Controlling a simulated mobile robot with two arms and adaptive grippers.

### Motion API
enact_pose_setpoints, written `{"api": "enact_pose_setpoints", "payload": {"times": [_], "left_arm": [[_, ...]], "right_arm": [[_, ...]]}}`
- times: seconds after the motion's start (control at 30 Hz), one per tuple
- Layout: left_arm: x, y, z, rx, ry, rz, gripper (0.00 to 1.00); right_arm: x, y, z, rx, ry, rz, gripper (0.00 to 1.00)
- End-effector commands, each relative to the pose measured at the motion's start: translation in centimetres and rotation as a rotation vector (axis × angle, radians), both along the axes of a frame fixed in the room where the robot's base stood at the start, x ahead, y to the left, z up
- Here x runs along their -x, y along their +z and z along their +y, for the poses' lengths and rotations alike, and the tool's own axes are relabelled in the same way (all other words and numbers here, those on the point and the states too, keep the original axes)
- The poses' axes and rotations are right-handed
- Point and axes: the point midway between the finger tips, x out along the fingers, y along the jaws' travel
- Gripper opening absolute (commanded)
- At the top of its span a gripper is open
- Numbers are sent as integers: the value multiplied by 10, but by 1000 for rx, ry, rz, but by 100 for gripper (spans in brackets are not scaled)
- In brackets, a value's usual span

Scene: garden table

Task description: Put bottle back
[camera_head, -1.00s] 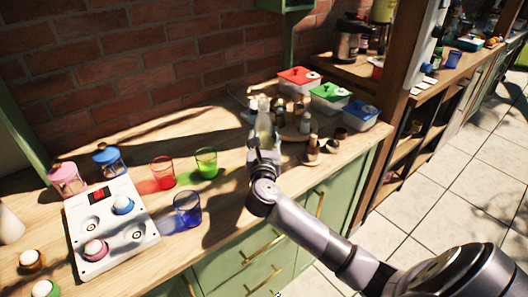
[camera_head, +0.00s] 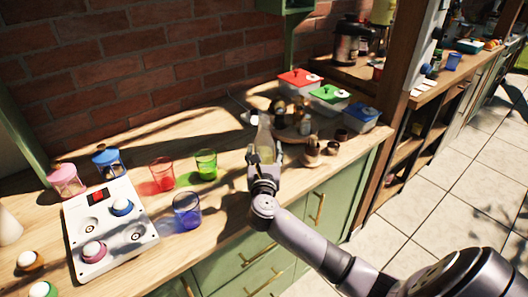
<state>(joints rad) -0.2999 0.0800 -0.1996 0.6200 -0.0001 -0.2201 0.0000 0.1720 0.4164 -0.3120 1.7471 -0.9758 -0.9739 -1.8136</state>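A clear glass bottle (camera_head: 264,137) with a narrow neck stands roughly upright between the fingers of my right gripper (camera_head: 265,158). The fingers lie on both sides of its lower body and appear shut on it. The bottle is in front of and left of a round wooden tray (camera_head: 288,134) holding small bottles and jars. Its base is hidden by the gripper, so I cannot tell whether it touches the counter. My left gripper is not in view.
A red cup (camera_head: 163,174), green cup (camera_head: 206,165) and blue cup (camera_head: 187,211) stand left of the gripper. A white panel (camera_head: 135,235) lies further left. Small brown pots (camera_head: 333,148) and lidded boxes (camera_head: 330,98) are on the right. The wooden counter (camera_head: 228,200) is bare beside the blue cup.

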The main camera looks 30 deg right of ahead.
Motion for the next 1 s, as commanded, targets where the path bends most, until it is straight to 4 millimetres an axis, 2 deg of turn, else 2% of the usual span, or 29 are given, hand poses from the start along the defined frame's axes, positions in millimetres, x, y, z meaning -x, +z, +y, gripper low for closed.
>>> {"api": "enact_pose_setpoints", "payload": {"times": [0.1,0.47,0.57,0.8,1.0], "left_arm": [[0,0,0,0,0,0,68],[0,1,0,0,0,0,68],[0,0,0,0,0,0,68],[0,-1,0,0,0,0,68],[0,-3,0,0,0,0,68]], "right_arm": [[0,0,0,0,0,0,65],[3,2,2,-1,1,1,65],[14,1,10,0,3,2,65],[57,1,39,-3,2,1,65],[86,2,59,-1,2,0,65]]}}
